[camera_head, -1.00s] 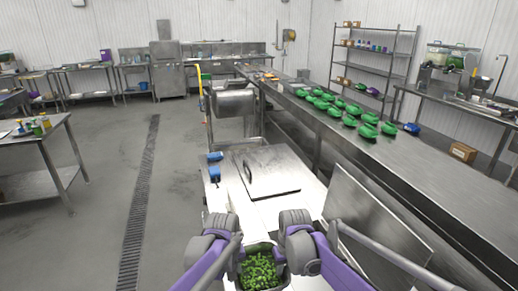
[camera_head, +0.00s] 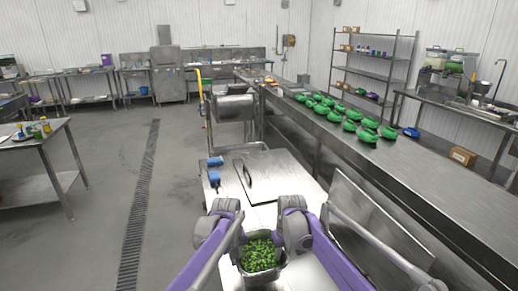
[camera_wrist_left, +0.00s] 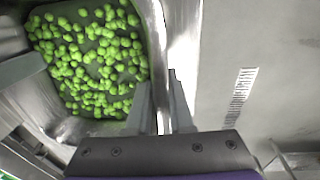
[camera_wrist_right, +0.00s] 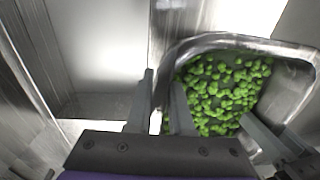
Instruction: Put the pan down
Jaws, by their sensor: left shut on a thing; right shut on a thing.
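A metal pan (camera_head: 266,277) full of small green vegetables (camera_head: 259,254) is at the bottom middle of the head view. My left gripper (camera_wrist_left: 160,98) is shut on the pan's rim on its left side. My right gripper (camera_wrist_right: 160,98) is shut on the rim on the opposite side. In the head view both fingertips are mostly hidden by my wrists. The pan rim shows in the left wrist view (camera_wrist_left: 157,60) and in the right wrist view (camera_wrist_right: 215,40). Whether the pan's underside touches anything is hidden.
A metal worktop with a handled lid (camera_head: 280,178) is just beyond the pan. Blue-handled items (camera_head: 214,178) lie at its left edge. Open floor (camera_head: 90,235) is at the left.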

